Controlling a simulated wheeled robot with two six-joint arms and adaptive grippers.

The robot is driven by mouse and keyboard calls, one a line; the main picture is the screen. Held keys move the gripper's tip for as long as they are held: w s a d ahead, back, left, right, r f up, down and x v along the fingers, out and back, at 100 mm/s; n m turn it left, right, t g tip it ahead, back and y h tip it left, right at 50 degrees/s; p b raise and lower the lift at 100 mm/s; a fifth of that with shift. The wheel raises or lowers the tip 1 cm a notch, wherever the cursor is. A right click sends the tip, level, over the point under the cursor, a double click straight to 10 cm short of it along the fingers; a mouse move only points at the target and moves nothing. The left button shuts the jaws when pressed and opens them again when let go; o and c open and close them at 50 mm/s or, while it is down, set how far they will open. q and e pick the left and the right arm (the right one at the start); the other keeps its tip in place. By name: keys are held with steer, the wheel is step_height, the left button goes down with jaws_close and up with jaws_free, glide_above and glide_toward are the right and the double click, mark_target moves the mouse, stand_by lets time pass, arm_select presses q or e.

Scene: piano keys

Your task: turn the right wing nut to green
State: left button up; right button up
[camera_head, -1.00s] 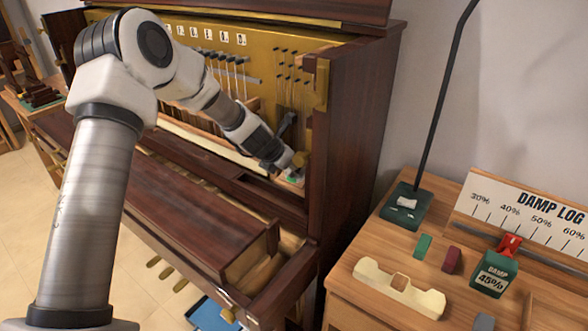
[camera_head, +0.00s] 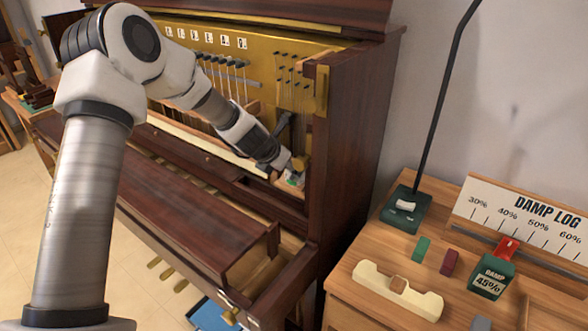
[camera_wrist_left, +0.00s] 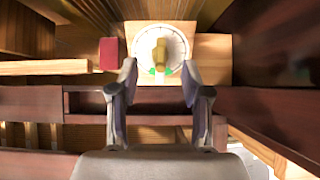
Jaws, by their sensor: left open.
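The brass wing nut (camera_wrist_left: 160,55) sits in the middle of a round white dial (camera_wrist_left: 178,45) in the left wrist view. Its long side runs up and down in that picture. Small green marks show on the dial at its lower left and lower right. My left gripper (camera_wrist_left: 158,78) is open, its two fingertips apart on either side of the nut's lower end; contact cannot be told. In the head view my left gripper (camera_head: 286,173) reaches into the right end of the open piano, beside a green patch (camera_head: 293,180). My right gripper is not in view.
The piano's dark side wall (camera_head: 355,150) stands close right of my gripper. A red block (camera_wrist_left: 109,54) lies left of the dial. A side table (camera_head: 350,262) at right holds a damp gauge board (camera_head: 510,215), a white holder (camera_head: 425,300) and small blocks.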

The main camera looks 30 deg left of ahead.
arm_select(q)
steer(key=p+v, duration=0.6)
steer(key=v, duration=0.3)
stand_by(0.5)
steer(key=shift+f, duration=0.15)
